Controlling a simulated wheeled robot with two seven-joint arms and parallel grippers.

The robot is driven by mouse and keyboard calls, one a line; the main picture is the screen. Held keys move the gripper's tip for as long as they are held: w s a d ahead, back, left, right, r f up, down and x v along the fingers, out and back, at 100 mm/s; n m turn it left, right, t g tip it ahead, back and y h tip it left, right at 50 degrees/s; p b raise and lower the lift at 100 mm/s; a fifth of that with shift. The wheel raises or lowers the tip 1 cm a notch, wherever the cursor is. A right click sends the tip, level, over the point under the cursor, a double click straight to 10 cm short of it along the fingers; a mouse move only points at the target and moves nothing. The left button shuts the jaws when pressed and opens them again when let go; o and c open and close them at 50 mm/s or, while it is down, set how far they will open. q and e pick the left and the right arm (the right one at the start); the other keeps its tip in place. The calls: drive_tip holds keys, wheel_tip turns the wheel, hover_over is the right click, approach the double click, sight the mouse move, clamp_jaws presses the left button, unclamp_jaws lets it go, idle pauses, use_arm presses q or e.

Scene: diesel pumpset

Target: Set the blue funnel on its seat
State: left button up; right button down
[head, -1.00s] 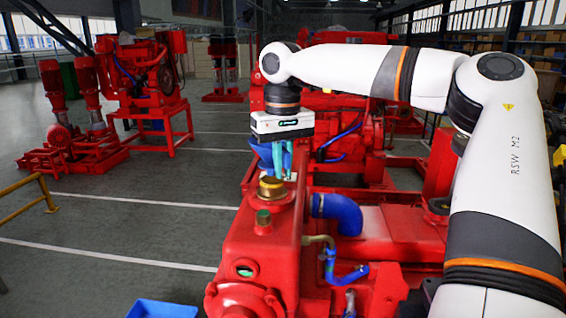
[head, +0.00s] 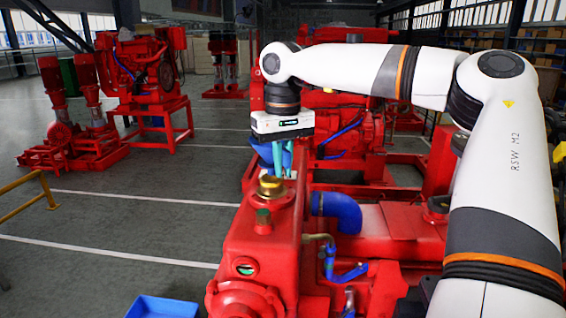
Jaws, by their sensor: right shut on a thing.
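The blue funnel (head: 265,153) hangs under my right gripper (head: 283,170), whose teal fingers are shut on it. The fingers hide part of the funnel. In the picture the funnel shows just above a brass-coloured neck (head: 270,186) on top of the red tank of the pumpset (head: 262,240). I take this neck for the seat, and the funnel looks apart from it. How far the funnel is from the neck in depth I cannot tell. My left gripper is not in view.
A green-topped cap (head: 263,217) stands on the tank in front of the brass neck. A thick blue hose (head: 338,211) lies to its right. A blue tray (head: 162,307) is at the bottom left. Open grey floor lies left of the pumpset.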

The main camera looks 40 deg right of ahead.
drive_tip(key=shift+f, duration=0.1)
drive_tip(key=shift+f, duration=1.45)
drive_tip(key=c, duration=1.4)
unclamp_jaws()
drive_tip(key=shift+o, duration=0.5)
drive_tip(key=shift+o, duration=1.4)
drive_tip(key=shift+r, duration=0.1)
drive_tip(key=shift+r, duration=3.45)
